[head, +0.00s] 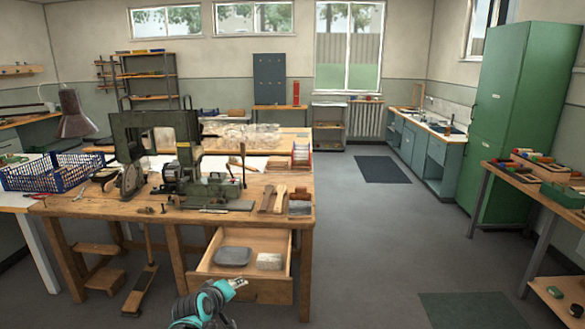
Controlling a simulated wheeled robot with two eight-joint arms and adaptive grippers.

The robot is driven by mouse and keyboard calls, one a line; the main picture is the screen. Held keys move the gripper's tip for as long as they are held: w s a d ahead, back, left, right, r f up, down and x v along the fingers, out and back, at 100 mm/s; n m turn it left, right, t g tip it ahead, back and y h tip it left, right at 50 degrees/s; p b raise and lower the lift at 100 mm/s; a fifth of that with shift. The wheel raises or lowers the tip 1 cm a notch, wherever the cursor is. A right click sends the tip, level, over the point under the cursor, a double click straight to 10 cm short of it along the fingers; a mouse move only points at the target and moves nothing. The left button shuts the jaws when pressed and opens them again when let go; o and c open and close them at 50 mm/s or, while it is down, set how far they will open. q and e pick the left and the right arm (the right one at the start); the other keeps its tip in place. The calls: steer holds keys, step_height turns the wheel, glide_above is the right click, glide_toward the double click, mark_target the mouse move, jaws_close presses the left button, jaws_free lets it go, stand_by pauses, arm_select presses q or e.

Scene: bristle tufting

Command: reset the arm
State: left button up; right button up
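One of my arms, teal and black, rises at the bottom of the head view, left of centre. I take it as my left arm. Its small pale gripper (239,283) points up and right, in front of the open drawer (262,289) of the wooden workbench (240,220). The gripper looks empty, but its fingers are too small to tell open from shut. A grey rounded object (232,256) and a pale block (269,261) lie in the drawer. My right gripper is not in view.
A green machine (160,150), brushes (272,198) and other tools stand on the workbench. A blue crate (52,172) is at the left. A green cabinet (515,120) and a side bench (535,185) stand at the right.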

arm_select(q)
steer(key=s+f+m+g+y, duration=0.1)
steer(key=s+m+g, duration=0.3)
steer(key=s, duration=2.8)
steer(key=m+y, duration=0.1)
steer(key=m, duration=0.3)
steer(key=shift+s+a+f, duration=0.15)
steer(key=shift+s+a, duration=0.15)
steer(key=shift+s, duration=0.1)
